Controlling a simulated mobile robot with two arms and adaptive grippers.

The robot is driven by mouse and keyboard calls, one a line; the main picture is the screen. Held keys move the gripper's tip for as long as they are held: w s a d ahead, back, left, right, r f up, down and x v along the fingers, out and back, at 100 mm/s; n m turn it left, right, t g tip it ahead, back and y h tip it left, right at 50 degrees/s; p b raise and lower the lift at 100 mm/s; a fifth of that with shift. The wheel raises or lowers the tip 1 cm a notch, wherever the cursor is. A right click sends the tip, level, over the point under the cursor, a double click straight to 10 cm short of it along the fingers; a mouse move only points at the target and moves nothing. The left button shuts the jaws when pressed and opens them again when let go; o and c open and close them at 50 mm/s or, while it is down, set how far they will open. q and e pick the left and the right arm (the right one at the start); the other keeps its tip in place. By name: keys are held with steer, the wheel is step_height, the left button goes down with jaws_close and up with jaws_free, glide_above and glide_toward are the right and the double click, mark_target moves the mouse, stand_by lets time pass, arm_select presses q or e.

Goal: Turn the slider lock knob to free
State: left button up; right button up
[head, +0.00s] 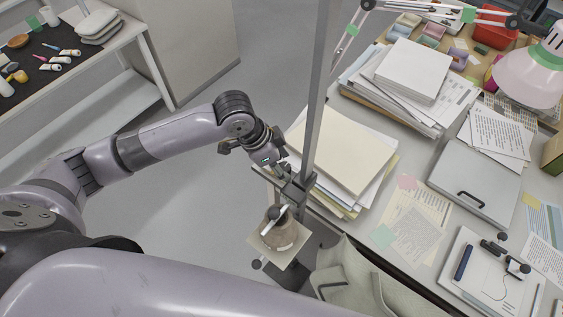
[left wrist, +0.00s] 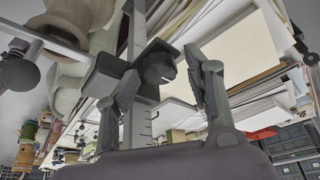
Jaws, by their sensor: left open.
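The slider (head: 296,190) is a dark block on the grey upright column (head: 318,95) in the head view. Its lock knob (left wrist: 158,68) shows in the left wrist view as a dark round knob on the block's face. My left gripper (head: 282,171) is at the slider, its two fingers (left wrist: 165,65) apart. In the wrist view the knob appears between the fingertips, with visible gaps; I cannot tell whether either finger touches it. In the head view the gripper hides most of the knob. The knob's lock setting cannot be read. My right gripper is not in view.
Below the slider, a tan pot (head: 284,234) sits on a small square plate (head: 262,250), with clamp parts beside it. A desk with paper stacks (head: 345,150) stands close on the right. A draped bag or chair (head: 345,275) is near its front. Open floor lies left.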

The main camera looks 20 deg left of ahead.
arm_select(q)
steer(key=v, duration=0.7)
steer(key=shift+r, duration=0.25)
steer(key=shift+a, duration=0.1)
